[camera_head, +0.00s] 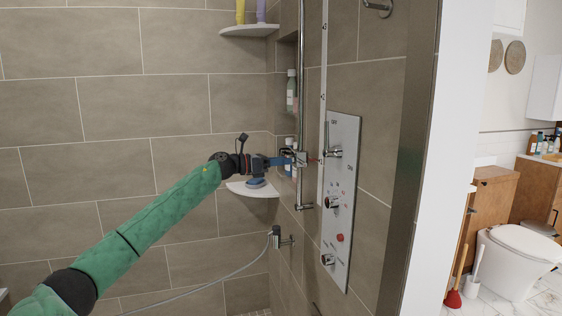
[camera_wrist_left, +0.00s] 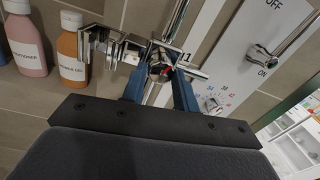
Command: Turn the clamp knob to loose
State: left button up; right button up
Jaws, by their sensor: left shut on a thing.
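The chrome slider clamp (camera_head: 302,158) sits on the vertical shower rail (camera_head: 302,90), right of the corner. My left gripper (camera_head: 292,159) reaches it from the left. In the left wrist view, the blue fingers of my left gripper (camera_wrist_left: 160,88) are shut on the round clamp knob (camera_wrist_left: 160,72), one finger on each side. A small red mark shows on the knob or just behind it. The chrome clamp body (camera_wrist_left: 120,47) extends to the left of the fingers. The fingers partly hide the knob, and its exact turn is hard to tell. My right gripper is not in view.
A shower panel (camera_head: 342,235) with several chrome controls stands close to the right of the rail. Bottles, one pink (camera_wrist_left: 25,45) and one orange (camera_wrist_left: 72,48), stand near the clamp. Corner shelves (camera_head: 250,30) and a wall holder (camera_head: 278,238) with a hose are nearby.

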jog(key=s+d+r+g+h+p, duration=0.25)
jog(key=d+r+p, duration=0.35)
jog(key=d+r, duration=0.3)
pick_arm(q)
jog(key=shift+s+r+n+t+p, duration=0.15)
jog(key=shift+n+p, duration=0.6)
jog(key=shift+n, duration=2.95)
jog(key=shift+w+r+n+t+p, duration=0.15)
jog(key=shift+n+p, duration=0.55)
jog(key=shift+n, duration=3)
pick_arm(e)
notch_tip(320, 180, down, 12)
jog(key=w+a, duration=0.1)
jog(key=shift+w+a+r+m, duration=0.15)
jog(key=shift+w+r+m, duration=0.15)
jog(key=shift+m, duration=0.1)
pick_arm(q)
jog(key=shift+s+f, duration=0.1)
jog(key=o, duration=1)
jog(key=shift+f, duration=0.1)
jog(key=shift+c, duration=0.2)
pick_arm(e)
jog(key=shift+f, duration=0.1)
